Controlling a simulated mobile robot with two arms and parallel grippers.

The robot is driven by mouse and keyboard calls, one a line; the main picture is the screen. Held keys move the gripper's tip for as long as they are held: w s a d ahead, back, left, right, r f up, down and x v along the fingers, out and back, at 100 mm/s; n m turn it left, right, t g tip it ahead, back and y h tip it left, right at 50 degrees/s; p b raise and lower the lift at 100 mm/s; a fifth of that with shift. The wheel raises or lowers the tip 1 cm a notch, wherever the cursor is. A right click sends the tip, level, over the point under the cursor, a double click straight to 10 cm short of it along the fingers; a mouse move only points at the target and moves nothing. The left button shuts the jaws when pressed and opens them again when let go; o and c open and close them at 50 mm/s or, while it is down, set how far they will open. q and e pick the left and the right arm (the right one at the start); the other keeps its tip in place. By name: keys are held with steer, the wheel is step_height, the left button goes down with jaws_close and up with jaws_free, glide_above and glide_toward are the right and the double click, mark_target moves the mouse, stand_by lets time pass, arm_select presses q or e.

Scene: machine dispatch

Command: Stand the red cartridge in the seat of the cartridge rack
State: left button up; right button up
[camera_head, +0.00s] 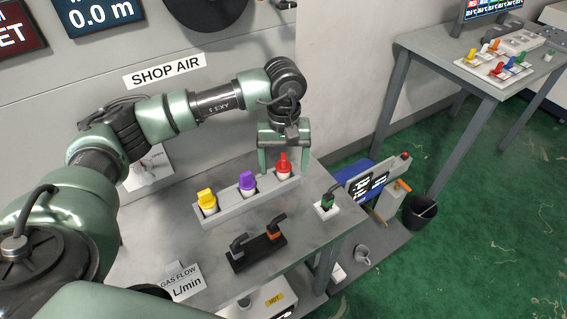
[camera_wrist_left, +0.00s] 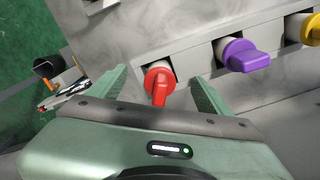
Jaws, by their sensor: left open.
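The grey cartridge rack (camera_head: 225,211) lies on the bench. A red cartridge (camera_head: 283,163) with a white collar stands upright at the rack's right-end slot; how deep it sits I cannot tell. A purple cartridge (camera_head: 247,181) stands in the middle and a yellow one (camera_head: 207,200) at the left end. My left gripper (camera_head: 284,158) is open over the rack's right end, one finger on each side of the red cartridge. In the left wrist view the red cartridge (camera_wrist_left: 158,84) shows between the open fingers, with gaps on both sides. My right gripper is out of view.
A black block (camera_head: 257,248) with grey and orange handles lies in front of the rack. A green-topped part in a white base (camera_head: 327,209) stands near the bench's right edge. A gas-flow sign (camera_head: 182,282) stands at front left. A dark bin (camera_head: 420,212) stands on the floor.

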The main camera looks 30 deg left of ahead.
arm_select(q)
steer(key=shift+r+p, duration=1.2)
steer(key=shift+r, duration=1.5)
